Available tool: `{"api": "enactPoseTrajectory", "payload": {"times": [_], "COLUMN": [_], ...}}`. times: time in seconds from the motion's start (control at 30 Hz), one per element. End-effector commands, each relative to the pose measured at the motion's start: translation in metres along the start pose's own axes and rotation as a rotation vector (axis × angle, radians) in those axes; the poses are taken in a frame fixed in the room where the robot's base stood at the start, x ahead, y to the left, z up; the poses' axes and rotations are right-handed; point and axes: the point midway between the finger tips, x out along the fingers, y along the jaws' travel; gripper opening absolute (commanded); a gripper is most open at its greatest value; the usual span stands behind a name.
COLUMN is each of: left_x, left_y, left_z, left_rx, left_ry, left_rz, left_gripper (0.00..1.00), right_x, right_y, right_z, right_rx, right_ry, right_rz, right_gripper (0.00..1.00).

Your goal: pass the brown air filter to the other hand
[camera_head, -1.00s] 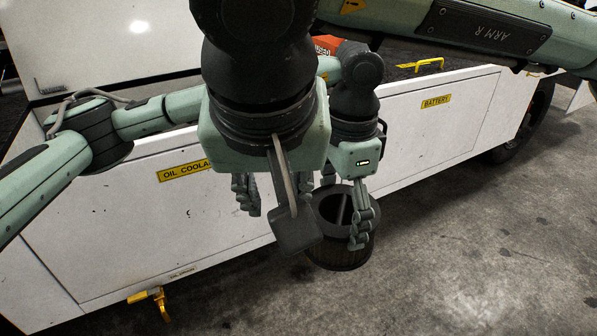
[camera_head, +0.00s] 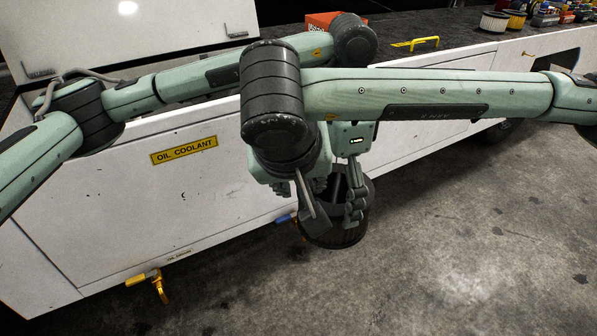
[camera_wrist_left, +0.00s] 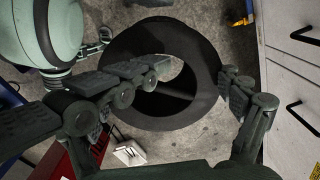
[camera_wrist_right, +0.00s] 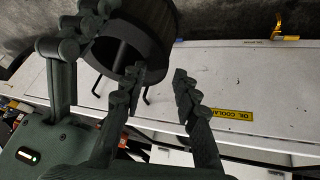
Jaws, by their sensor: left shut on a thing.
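The brown air filter (camera_head: 335,236) is a short cylinder with a dark open top ring. It hangs upright above the floor in front of the white cabinet. My left gripper (camera_head: 352,195) is shut on its rim and wall; the dark ring (camera_wrist_left: 135,50) fills the middle of the left wrist view. My right gripper is just left of the filter in the head view, its fingers mostly hidden by its own wrist. In the right wrist view its fingers (camera_wrist_right: 158,85) are apart with nothing between them, and the filter (camera_wrist_right: 150,30) is just beyond.
The white cabinet side (camera_head: 110,220) with an "OIL COOLANT" label (camera_head: 184,150) stands close behind the grippers. A yellow valve (camera_head: 155,283) and a blue one (camera_head: 285,217) stick out low. An orange box (camera_head: 322,20) lies on top. The floor at right is clear.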

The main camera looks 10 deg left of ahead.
Motion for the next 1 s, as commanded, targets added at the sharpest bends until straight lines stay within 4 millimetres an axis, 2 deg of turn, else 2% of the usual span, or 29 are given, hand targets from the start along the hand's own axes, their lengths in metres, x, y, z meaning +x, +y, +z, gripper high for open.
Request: {"api": "enactPoseTrajectory", "payload": {"times": [0.33, 0.6, 0.73, 0.77, 0.8, 1.0], "left_x": [-0.0005, -0.0007, -0.0010, -0.0011, -0.0012, -0.0007], "left_y": [-0.0001, 0.0002, 0.0005, 0.0006, 0.0007, 0.0004], "left_z": [-0.0002, -0.0008, -0.0015, -0.0016, -0.0018, -0.0009], "left_rx": [0.000, 0.001, 0.001, 0.002, 0.002, 0.001], "left_ry": [0.001, 0.003, 0.005, 0.006, 0.006, 0.003], "left_rz": [-0.001, 0.000, 0.000, 0.000, 0.000, 0.000], "left_gripper": [0.55, 0.55, 0.55, 0.94, 0.99, 1.00], "right_x": [0.0045, 0.0039, 0.0036, 0.0031, 0.0030, 0.0035], "right_y": [0.0000, -0.0010, -0.0019, -0.0021, -0.0023, -0.0012], "right_z": [-0.0001, 0.0000, 0.0001, -0.0003, -0.0003, -0.0004], "right_rx": [0.000, -0.001, -0.002, -0.002, -0.002, -0.001], "right_ry": [0.000, 0.000, 0.001, 0.002, 0.002, 0.002], "right_rz": [0.000, -0.003, -0.006, -0.007, -0.007, -0.004], "right_gripper": [0.30, 0.00, 0.00, 0.00, 0.00, 0.00]}}
